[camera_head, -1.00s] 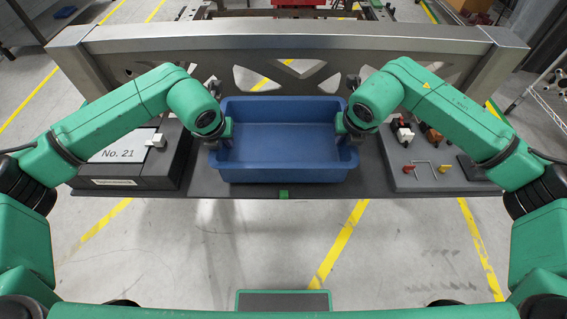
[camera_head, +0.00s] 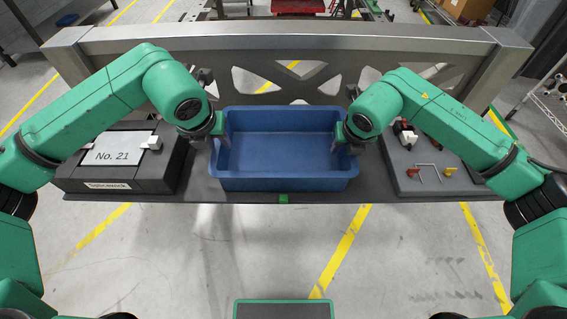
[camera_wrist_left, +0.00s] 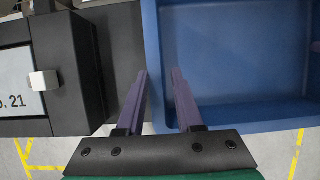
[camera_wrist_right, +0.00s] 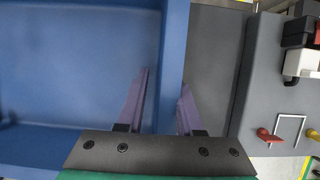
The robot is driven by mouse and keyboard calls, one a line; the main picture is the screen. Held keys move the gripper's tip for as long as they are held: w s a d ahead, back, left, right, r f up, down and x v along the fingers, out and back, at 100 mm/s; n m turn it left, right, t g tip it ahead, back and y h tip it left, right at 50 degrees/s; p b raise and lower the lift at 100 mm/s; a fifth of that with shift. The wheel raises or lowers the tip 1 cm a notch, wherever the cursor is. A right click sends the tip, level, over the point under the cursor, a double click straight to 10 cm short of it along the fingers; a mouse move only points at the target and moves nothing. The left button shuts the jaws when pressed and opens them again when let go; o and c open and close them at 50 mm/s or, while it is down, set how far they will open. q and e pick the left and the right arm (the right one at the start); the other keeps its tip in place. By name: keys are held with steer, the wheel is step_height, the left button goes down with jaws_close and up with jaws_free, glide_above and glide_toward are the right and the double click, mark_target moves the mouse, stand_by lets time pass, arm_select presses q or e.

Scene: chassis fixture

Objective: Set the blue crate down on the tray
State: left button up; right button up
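The blue crate (camera_head: 285,184) sits level and empty at the middle of the dark tray (camera_head: 240,197). My left gripper (camera_head: 217,140) is at its left wall. In the left wrist view, the two purple fingers (camera_wrist_left: 160,85) stand apart, one outside and one inside the wall, with some gap. My right gripper (camera_head: 345,140) is at the right wall. In the right wrist view, its fingers (camera_wrist_right: 166,85) also stand apart on either side of the wall. The crate's underside is hidden.
A dark box labelled "No. 21" (camera_head: 118,160) stands left of the crate. A grey board (camera_head: 405,180) with small red, white and yellow parts lies to the right. A metal beam frame (camera_head: 290,38) runs behind. A green marker (camera_head: 284,199) is on the tray's front edge.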

arm_select(q)
steer(key=v, duration=0.4)
steer(key=shift+s+r, duration=0.1)
steer(key=shift+r, duration=0.2)
arm_select(e)
steer(key=shift+s+r, duration=0.1)
steer(key=shift+r, duration=0.15)
steer(key=v, duration=1.1)
steer(key=shift+s+r, duration=0.1)
steer(key=shift+r, duration=0.15)
